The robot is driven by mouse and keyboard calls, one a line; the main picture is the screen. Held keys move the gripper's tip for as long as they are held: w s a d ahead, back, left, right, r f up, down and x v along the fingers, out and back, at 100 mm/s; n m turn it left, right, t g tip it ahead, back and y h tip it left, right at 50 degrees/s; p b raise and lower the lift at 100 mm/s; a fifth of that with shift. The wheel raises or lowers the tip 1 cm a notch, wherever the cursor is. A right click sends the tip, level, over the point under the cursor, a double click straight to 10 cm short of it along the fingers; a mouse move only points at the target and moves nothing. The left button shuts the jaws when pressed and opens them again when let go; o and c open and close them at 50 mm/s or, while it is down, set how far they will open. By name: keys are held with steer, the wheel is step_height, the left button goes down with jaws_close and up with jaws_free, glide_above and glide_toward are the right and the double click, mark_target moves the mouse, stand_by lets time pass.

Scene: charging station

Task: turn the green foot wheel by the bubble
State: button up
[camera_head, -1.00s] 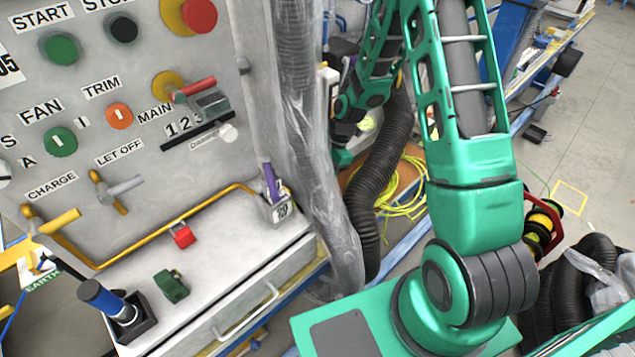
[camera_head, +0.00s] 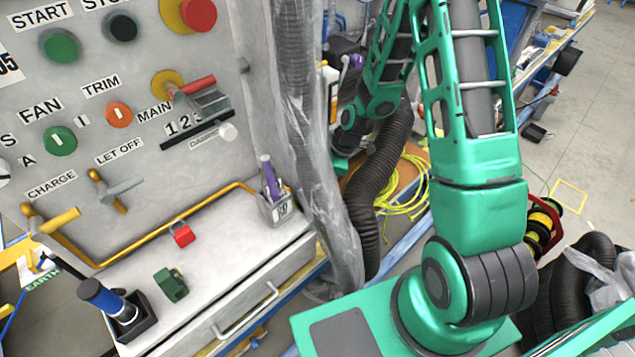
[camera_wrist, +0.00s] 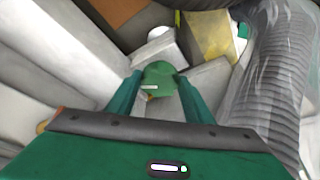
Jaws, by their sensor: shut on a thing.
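The green foot wheel (camera_wrist: 160,76) shows in the wrist view, a rounded green knob with a small pale mark on its near side. My gripper (camera_wrist: 160,84) has one green finger on each side of it and is shut on it. Its underside is hidden. I cannot make out a bubble for certain in either view.
Pale grey blocks or panels (camera_wrist: 85,65) stand close on the left of the wrist view. A ribbed, plastic-wrapped duct (camera_wrist: 268,85) runs close on the right. In the head view, a grey control panel (camera_head: 200,55) and yellow cable (camera_head: 405,195) lie near my arm.

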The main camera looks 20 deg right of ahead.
steer(key=shift+w+r+m+t, duration=0.15)
steer(key=shift+m+t, duration=0.25)
steer(key=shift+m, duration=0.4)
steer(key=shift+w, duration=0.1)
steer(key=o, duration=0.8)
steer(key=shift+c, duration=0.2)
steer(key=shift+s, duration=0.2)
steer(key=v, duration=1)
steer(key=shift+r, duration=0.25)
